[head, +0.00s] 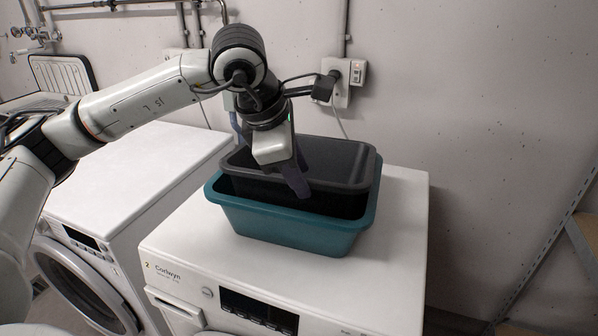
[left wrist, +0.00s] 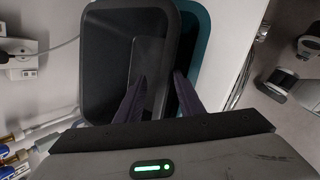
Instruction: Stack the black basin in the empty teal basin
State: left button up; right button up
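The black basin (head: 345,184) sits inside the teal basin (head: 290,232) on top of the right-hand washing machine. Its rim stands above the teal rim, and a dark gap shows along the near side. I cannot tell whether it rests fully on the teal basin's floor. My left gripper (head: 270,162) is over the near-left part of the black basin. In the left wrist view its fingers (left wrist: 160,88) are apart, one over the black basin (left wrist: 124,60)'s inside, the other outside its wall near the teal basin (left wrist: 200,50). My right gripper is not in view.
The right-hand white washing machine (head: 400,235) has bare top around the basins. Another white machine (head: 135,165) stands to the left, its top clear. A wall socket (head: 345,80) with a cable is behind. A sink (head: 62,80) is at the far left.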

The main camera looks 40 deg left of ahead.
pick_arm(q)
jog(key=shift+r, duration=0.15)
jog(key=shift+r+p, duration=0.3)
jog(key=shift+p, duration=0.1)
jog(key=shift+s+r, duration=0.1)
jog(key=shift+r, duration=0.2)
jog(key=v, duration=1.1)
jog(key=shift+s, duration=0.15)
